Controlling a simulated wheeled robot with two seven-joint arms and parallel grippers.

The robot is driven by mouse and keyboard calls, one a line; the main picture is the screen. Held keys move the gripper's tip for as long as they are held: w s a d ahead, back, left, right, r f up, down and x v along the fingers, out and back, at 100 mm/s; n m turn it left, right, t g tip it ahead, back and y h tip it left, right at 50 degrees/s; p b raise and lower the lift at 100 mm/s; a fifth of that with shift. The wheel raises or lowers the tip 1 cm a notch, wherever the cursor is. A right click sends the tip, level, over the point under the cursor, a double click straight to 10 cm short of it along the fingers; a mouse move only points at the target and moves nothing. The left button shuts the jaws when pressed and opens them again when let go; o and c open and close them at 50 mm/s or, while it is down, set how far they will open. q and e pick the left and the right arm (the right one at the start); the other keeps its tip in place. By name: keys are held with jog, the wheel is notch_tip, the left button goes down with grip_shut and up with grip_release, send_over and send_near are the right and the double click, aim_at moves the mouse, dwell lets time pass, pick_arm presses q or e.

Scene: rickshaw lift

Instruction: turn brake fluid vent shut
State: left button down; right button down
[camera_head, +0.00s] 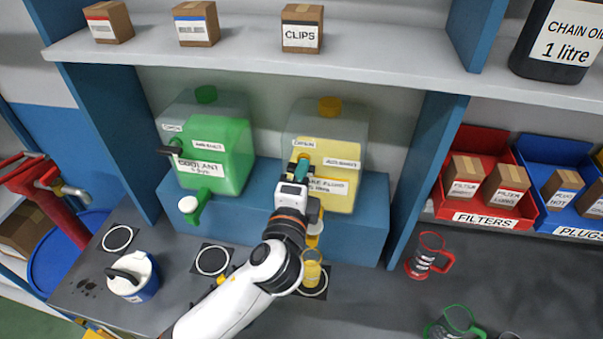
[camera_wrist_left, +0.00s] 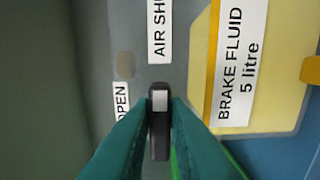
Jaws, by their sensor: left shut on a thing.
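The brake fluid tank (camera_head: 345,135) is a clear tank with yellow fluid, standing on the blue ledge behind my left gripper. It also shows in the left wrist view (camera_wrist_left: 285,75). My left gripper (camera_head: 301,170) is shut on the tank's vent lever (camera_wrist_left: 160,101), a black bar with a white square, seen between the teal fingers (camera_wrist_left: 160,125). In the wrist view the lever runs upright, with the OPEN label (camera_wrist_left: 121,101) to its left and the AIR SHUT label (camera_wrist_left: 159,30) just above it. The lever's lower part and pivot are partly hidden. My right gripper is out of view.
A yellow-marked jug (camera_head: 311,271) stands below the brake tank's tap (camera_head: 314,238). The green coolant tank (camera_head: 215,150) is to the left. A white-and-blue can (camera_head: 132,276) stands on the bench at left, a red jug (camera_head: 427,256) at right. The upper shelf (camera_head: 250,52) overhangs.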

pick_arm(q)
jog(key=shift+f, duration=0.1)
dwell(0.3)
jog(key=c, duration=1.4)
grip_release()
jog(key=shift+c, duration=0.2)
jog(key=s+a+b, duration=0.2)
jog(key=s+b, duration=0.3)
jog(key=s, duration=0.7)
jog(key=shift+a, duration=0.15)
